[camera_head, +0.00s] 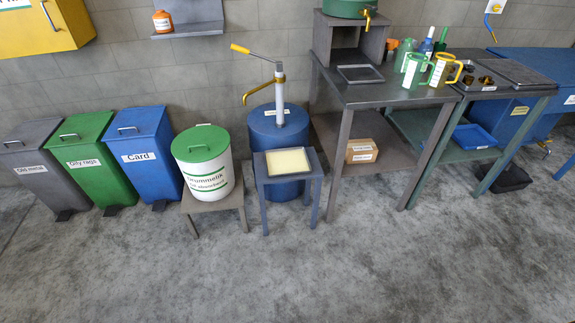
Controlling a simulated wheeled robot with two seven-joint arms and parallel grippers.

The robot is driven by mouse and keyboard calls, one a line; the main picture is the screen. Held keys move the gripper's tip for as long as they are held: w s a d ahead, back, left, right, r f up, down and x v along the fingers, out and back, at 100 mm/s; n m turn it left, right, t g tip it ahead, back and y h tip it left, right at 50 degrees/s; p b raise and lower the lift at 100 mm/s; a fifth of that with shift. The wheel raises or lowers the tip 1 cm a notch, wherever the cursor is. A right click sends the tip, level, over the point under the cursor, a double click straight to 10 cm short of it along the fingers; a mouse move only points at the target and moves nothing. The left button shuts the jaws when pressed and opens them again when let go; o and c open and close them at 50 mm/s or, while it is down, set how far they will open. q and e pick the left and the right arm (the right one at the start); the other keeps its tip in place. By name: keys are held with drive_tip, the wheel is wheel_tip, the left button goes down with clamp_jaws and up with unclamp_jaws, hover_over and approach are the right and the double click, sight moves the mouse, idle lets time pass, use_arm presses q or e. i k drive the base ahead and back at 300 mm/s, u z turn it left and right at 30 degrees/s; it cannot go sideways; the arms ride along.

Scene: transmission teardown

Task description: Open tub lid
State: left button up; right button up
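Grey, green (85,160) and blue bins stand left of the tub. A blue drum (262,125) with a hand pump and a small table (312,163) with a shallow tray stand to its right. A workbench (385,95) is further right. The front floor (250,270) is clear.

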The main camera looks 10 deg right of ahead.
sight(200, 140)
drive_tip(key=z, duration=0.05)
drive_tip(key=i, duration=1)
drive_tip(key=z, duration=0.6)
